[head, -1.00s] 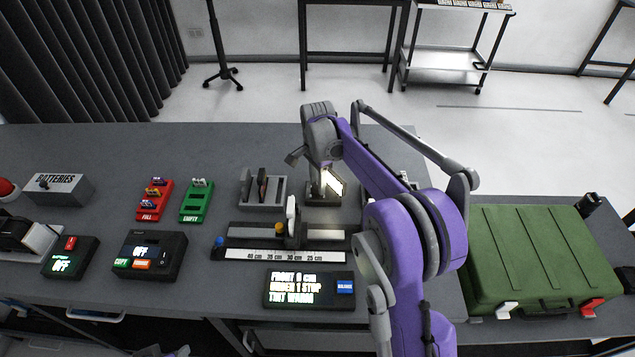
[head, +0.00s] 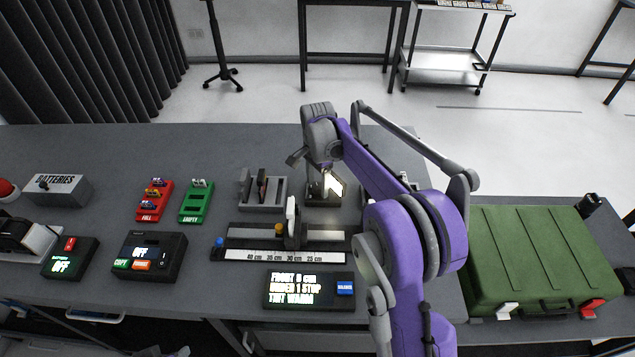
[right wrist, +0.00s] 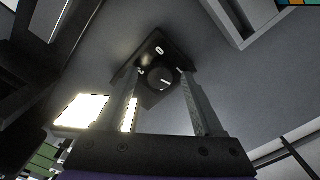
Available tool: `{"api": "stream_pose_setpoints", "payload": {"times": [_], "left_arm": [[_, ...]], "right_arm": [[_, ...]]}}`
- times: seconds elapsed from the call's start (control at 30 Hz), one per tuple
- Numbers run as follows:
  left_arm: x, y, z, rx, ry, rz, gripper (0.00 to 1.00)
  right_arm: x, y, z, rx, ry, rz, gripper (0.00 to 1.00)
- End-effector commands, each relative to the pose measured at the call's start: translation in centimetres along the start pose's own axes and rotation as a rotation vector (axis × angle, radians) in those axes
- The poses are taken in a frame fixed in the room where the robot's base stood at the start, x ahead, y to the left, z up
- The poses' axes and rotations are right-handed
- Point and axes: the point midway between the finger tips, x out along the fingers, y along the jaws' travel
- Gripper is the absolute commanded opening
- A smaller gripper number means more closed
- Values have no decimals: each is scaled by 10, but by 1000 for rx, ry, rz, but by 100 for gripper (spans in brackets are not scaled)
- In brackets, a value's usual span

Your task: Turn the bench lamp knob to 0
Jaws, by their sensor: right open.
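The bench lamp knob (right wrist: 161,80) is a round black dial with a white pointer line on a dark plate (right wrist: 155,98). In the right wrist view the plate carries a white 0 mark and a second white mark left of it. The pointer does not line up with the 0. My right gripper (right wrist: 160,74) is open, its fingers on either side of the knob; I cannot tell whether they touch it. In the head view the lamp's lit panel (head: 334,186) glows below my right wrist, which hides the knob. My left gripper is not clearly in view.
A ruler rail (head: 295,256) and a black text display (head: 292,289) stand in front of the lamp. A grey slotted holder (head: 262,208) is to its left. A green case (head: 540,255) lies on the right. Clear table lies behind the holder.

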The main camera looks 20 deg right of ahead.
Motion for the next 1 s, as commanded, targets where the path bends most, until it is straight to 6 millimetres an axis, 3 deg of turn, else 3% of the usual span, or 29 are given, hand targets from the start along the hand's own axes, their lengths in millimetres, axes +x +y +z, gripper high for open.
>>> {"api": "stream_pose_setpoints", "payload": {"times": [0.27,0.7,1.0], "left_arm": [[-1,0,-1,0,1,0,50],[-5,0,-5,0,4,0,50],[-6,0,-6,0,5,0,50]], "right_arm": [[-14,0,0,0,0,0,69],[-95,0,0,0,0,0,69],[-108,0,0,0,0,0,69]]}}
